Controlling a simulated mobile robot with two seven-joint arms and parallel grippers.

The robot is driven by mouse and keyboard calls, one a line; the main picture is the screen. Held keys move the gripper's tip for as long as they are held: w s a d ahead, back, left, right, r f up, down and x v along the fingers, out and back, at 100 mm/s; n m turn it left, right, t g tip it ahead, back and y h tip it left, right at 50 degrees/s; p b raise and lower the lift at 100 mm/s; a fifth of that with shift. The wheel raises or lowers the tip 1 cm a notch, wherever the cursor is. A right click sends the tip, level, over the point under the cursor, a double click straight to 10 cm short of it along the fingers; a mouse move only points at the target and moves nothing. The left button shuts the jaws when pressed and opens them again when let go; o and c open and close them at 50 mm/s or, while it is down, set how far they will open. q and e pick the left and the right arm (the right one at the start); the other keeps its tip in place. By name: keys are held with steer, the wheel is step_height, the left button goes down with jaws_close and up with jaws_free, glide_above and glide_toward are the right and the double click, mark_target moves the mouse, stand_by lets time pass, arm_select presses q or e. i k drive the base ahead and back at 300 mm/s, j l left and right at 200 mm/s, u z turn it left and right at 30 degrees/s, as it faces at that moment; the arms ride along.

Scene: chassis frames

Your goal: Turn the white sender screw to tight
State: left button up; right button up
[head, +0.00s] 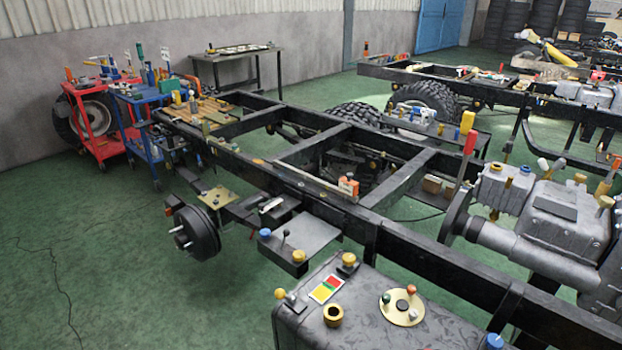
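A black fuel tank (350,320) fills the bottom middle of the head view, cut off by the lower edge. A round cream plate (402,316) lies on its top, and I take this to be the sender. The plate has a dark centre, an orange knob (411,289) and a green knob (386,298). A white screw is too small to pick out for certain there, and its tightness cannot be told. Neither of my grippers is in view.
Also on the tank are a brass ring (333,315), a red, yellow and green card (327,289), a yellow-knobbed lever (292,299) and a blue cap (494,342). The long black chassis rail (440,267) runs behind it. Green floor (130,260) is clear at the left.

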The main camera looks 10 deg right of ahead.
mark_target(413, 314)
steer(key=z, duration=0.95)
